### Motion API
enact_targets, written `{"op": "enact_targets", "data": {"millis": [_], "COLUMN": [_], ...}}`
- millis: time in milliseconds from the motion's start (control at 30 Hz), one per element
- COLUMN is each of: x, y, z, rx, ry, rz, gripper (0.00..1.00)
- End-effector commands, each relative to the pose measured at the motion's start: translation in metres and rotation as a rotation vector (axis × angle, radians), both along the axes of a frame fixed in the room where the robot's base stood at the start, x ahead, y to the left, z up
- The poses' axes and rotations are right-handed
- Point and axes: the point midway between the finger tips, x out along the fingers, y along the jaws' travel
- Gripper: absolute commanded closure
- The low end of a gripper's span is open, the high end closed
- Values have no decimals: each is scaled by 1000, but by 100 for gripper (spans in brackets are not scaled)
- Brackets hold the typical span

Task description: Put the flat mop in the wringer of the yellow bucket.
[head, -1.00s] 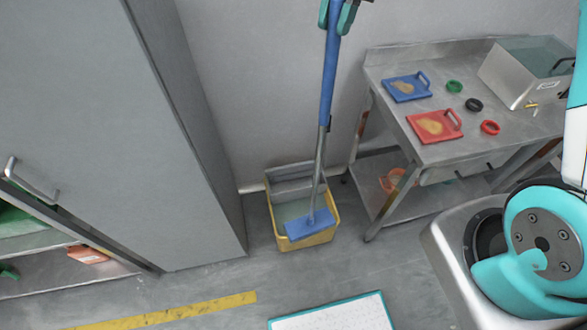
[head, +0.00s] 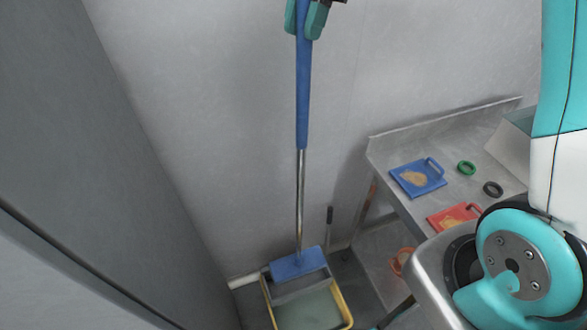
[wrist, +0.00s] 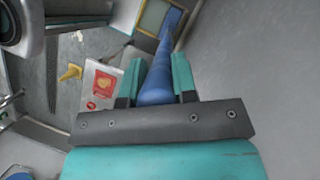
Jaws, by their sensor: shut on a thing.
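The flat mop (head: 303,95) has a blue handle, a metal lower shaft and a flat blue head. My gripper (head: 306,20) is shut around the upper handle at the top of the head view. In the wrist view the handle (wrist: 158,85) runs between my gripper's two teal fingers (wrist: 158,82). The mop hangs nearly upright. Its blue head (head: 298,263) overlaps the back part of the yellow bucket (head: 346,305), where the grey wringer (head: 300,287) is. I cannot tell whether the head touches the wringer or hangs above it. The bucket's front is cut off by the picture edge.
A steel table (head: 455,190) stands to the right, with a blue board (head: 418,177), a red board (head: 450,218) and small rings on it. A tall grey cabinet (head: 90,170) stands at the left. The wall is close behind the bucket.

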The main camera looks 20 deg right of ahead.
Motion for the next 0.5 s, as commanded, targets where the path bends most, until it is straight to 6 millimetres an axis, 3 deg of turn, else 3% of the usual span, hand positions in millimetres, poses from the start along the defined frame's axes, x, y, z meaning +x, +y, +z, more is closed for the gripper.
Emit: {"op": "enact_targets", "data": {"millis": [500], "x": [-1], "y": [0], "z": [-124], "rx": [0], "ry": [3], "rz": [-1], "gripper": [100]}}
